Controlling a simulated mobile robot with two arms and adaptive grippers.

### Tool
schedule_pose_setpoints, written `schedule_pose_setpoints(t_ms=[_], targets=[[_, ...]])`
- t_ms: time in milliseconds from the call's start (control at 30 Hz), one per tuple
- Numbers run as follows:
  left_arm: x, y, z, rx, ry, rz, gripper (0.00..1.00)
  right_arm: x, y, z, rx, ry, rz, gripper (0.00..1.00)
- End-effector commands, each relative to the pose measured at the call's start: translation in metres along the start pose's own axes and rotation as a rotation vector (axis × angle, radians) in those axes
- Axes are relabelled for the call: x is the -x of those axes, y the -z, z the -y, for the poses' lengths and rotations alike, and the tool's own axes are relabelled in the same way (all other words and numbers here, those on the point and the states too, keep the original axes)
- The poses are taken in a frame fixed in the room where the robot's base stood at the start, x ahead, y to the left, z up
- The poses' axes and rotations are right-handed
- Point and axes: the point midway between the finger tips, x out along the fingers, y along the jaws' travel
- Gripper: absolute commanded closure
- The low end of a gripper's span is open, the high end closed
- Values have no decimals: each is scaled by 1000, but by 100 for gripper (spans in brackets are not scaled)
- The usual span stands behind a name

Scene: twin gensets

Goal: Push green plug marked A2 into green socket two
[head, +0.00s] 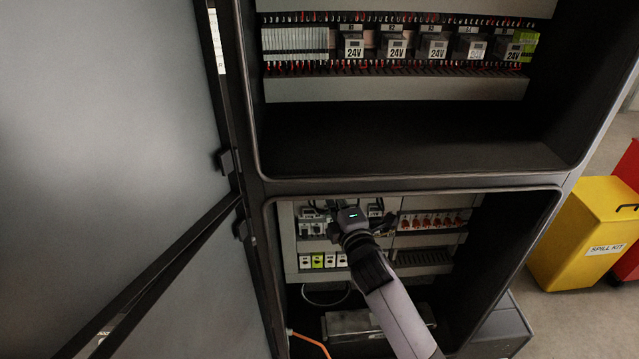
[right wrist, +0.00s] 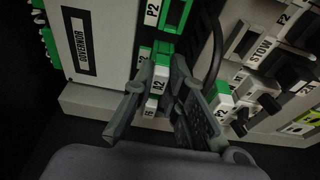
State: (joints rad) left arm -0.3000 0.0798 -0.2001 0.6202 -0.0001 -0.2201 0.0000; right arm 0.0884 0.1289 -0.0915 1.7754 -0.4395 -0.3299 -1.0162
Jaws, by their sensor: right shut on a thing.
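In the right wrist view a green and white plug (right wrist: 159,78) with a label that seems to read A2 sits between the fingers of my right gripper (right wrist: 162,86), which is shut on it. Just beyond its tip are green sockets (right wrist: 172,14) on a panel with a white label that seems to read P2. I cannot tell whether the plug touches a socket. In the head view my right gripper (head: 337,211) reaches into the lower cabinet bay, and the plug is hidden there. My left gripper is not in view.
In the right wrist view a white GOVERNOR unit (right wrist: 90,60) stands at left. A STOW block (right wrist: 262,48) and another green and white connector (right wrist: 222,97) are at right, beside a dark cable. In the head view, the bay's frame (head: 420,184) edges the arm from above.

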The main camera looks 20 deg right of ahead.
Motion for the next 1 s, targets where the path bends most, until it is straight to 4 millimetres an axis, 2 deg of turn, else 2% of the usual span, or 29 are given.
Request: schedule_pose_setpoints(t_ms=[700, 733, 1000], targets=[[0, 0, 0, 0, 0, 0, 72, -3, 0, 0, -1, -1, -1, 100], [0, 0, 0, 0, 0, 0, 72, -3, 0, 0, -1, 0, -1, 86], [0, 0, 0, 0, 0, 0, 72, -3, 0, 0, -1, 0, -1, 68]])
